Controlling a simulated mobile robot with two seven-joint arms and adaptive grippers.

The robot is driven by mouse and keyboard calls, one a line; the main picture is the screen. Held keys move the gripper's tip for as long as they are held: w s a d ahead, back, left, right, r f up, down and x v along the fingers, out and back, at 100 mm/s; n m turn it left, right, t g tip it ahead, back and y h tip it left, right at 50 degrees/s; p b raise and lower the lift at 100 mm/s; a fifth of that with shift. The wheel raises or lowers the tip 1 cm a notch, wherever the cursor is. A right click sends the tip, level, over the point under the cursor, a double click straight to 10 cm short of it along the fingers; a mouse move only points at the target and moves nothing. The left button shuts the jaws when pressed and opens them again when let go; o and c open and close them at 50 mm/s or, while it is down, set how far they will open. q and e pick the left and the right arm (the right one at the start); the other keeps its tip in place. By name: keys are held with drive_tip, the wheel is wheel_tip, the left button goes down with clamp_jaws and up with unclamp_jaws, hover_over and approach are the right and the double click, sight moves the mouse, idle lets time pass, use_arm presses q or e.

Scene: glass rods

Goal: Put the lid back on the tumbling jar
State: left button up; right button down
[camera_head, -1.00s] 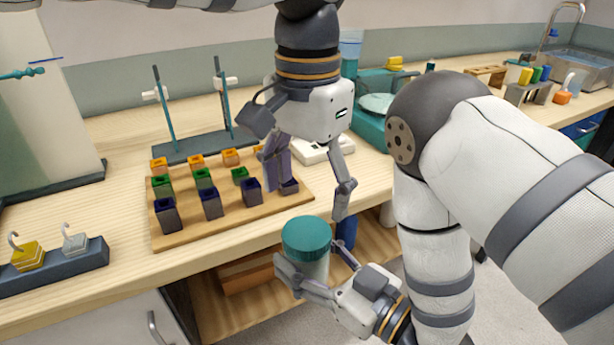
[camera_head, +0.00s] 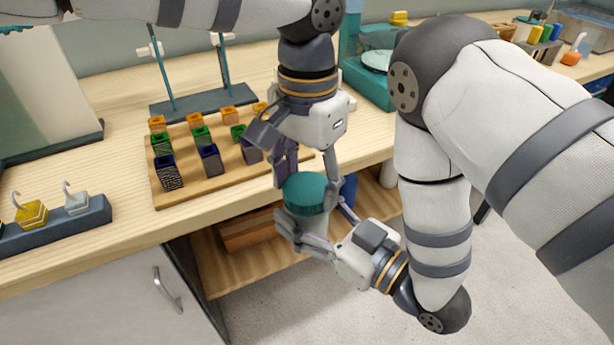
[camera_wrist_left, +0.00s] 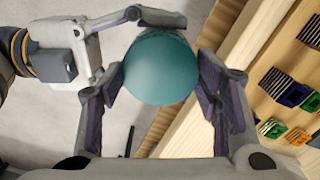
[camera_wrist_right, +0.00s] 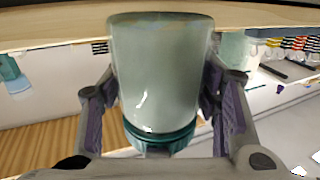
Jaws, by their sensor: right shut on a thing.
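The tumbling jar (camera_head: 311,222) is a pale, cloudy cylinder held in front of the bench edge. The right wrist view shows its body (camera_wrist_right: 160,75) between my right fingers. The teal round lid (camera_head: 305,190) sits on top of the jar; it also shows in the left wrist view (camera_wrist_left: 160,68) and at the jar's end in the right wrist view (camera_wrist_right: 160,140). My right gripper (camera_head: 308,215) is shut on the jar from the right. My left gripper (camera_head: 305,178) points down from above, its open fingers on either side of the lid, close to its rim. Whether they touch it is unclear.
A wooden board (camera_head: 185,190) with several coloured cups stands on the bench behind the jar. A weight holder (camera_head: 60,228) is at the left edge. A teal balance (camera_head: 370,75) stands farther back. A lower shelf (camera_head: 225,272) lies beneath; open floor is in front.

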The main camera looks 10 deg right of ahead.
use_arm(q)
drive_tip(key=o, duration=1.3)
drive_tip(key=shift+o, duration=0.2)
drive_tip(key=shift+r, duration=0.1)
wheel_tip(320, 180, up, 12)
